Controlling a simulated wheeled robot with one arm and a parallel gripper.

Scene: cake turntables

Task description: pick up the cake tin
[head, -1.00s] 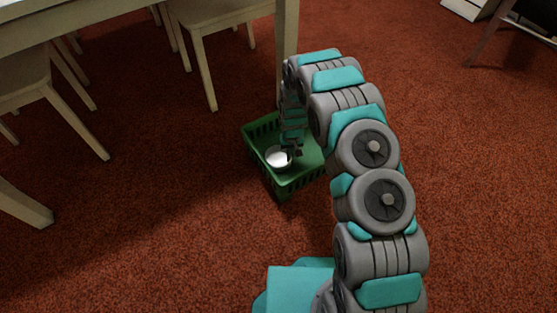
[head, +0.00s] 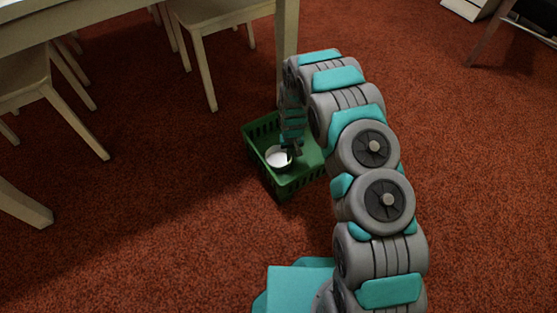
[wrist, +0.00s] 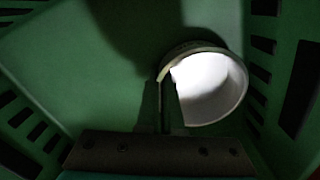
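The cake tin (head: 277,159) is a small round tin with a bright white inside. It sits in a green basket (head: 262,172) on the floor, and also shows in the wrist view (wrist: 215,88), right of centre. My gripper (head: 292,150) reaches down into the basket at the tin's rim. In the wrist view the two fingers (wrist: 162,95) are close together on the tin's left wall, one inside the rim and one outside. The gripper looks shut on that wall. The tin's lower outer side is mostly hidden.
The basket's slotted walls (wrist: 285,90) stand close around the tin. A table with pale legs (head: 287,45) and a chair (head: 205,50) stand just behind and left of the basket. Red carpet (head: 480,180) is open to the right.

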